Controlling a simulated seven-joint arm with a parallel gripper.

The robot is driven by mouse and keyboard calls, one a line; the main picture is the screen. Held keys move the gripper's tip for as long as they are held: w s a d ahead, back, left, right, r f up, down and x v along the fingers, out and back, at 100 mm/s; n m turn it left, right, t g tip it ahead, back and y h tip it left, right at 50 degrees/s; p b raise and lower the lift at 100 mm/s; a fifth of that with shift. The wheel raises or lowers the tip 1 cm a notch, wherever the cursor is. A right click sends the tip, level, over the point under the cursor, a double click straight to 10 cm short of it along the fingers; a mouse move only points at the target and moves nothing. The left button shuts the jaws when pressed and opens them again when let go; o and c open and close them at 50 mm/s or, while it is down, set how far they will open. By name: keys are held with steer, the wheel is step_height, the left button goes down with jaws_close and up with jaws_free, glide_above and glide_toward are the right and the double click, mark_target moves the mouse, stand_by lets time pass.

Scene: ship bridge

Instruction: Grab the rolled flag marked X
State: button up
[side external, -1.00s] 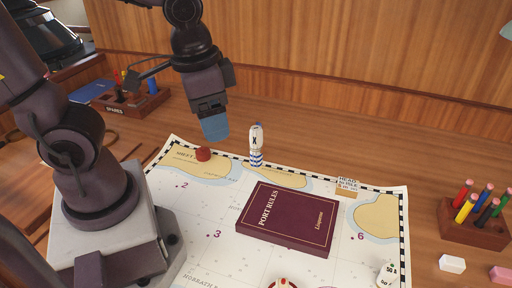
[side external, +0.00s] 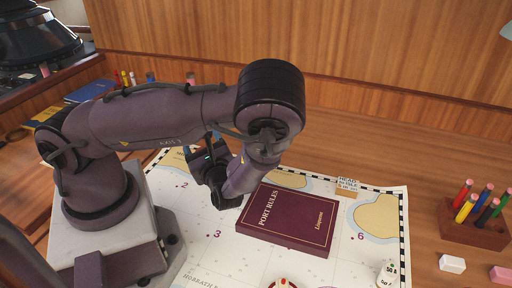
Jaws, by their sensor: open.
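The rolled flag marked X is not visible now; my forearm and elbow cover the spot at the chart's back edge where it stood upright. My gripper (side external: 192,153) is mostly hidden behind my own wrist, left of the maroon PORT RULES book (side external: 288,219). A bit of its blue finger shows over the chart's back left part, and the jaws are open. I cannot see anything between the fingers, and their distance to the flag cannot be told.
The chart (side external: 207,262) lies flat under the book. A small sign block (side external: 346,187) stands at its back edge. A white piece with dark marks (side external: 387,273) is at front right. A pen block (side external: 475,232) and a white eraser (side external: 452,263) are farther right.

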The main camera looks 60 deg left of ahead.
steer(key=w+f+m+t+h, duration=0.1)
steer(key=w+m+t+h, duration=0.1)
steer(key=m+t, duration=0.2)
steer(key=w+a+f+m+t+h, duration=0.1)
steer(key=w+f+m+t+h, duration=0.1)
steer(key=m+t, duration=0.3)
steer(key=w+f+m+t+h, duration=0.1)
steer(key=w+f+m+t, duration=0.1)
steer(key=w+m+t, duration=0.2)
steer(key=shift+a+f+m+t+h, duration=0.2)
steer(key=shift+a+m+t+h, duration=0.2)
steer(key=shift+m+t, duration=0.25)
steer(key=w+d+f+h, duration=0.1)
steer(key=w+h, duration=0.1)
steer(key=shift+d+f+m+t+h, duration=0.35)
steer(key=shift+f+h, duration=0.05)
steer(key=shift+w+d+f+h, duration=0.1)
steer(key=shift+d+f+h, duration=0.1)
steer(key=shift+h, duration=0.1)
steer(key=shift+w+a, duration=0.1)
steer(key=shift+w, duration=0.05)
steer(key=shift+x, duration=3.55)
steer(key=shift+r, duration=0.15)
steer(key=c, duration=1)
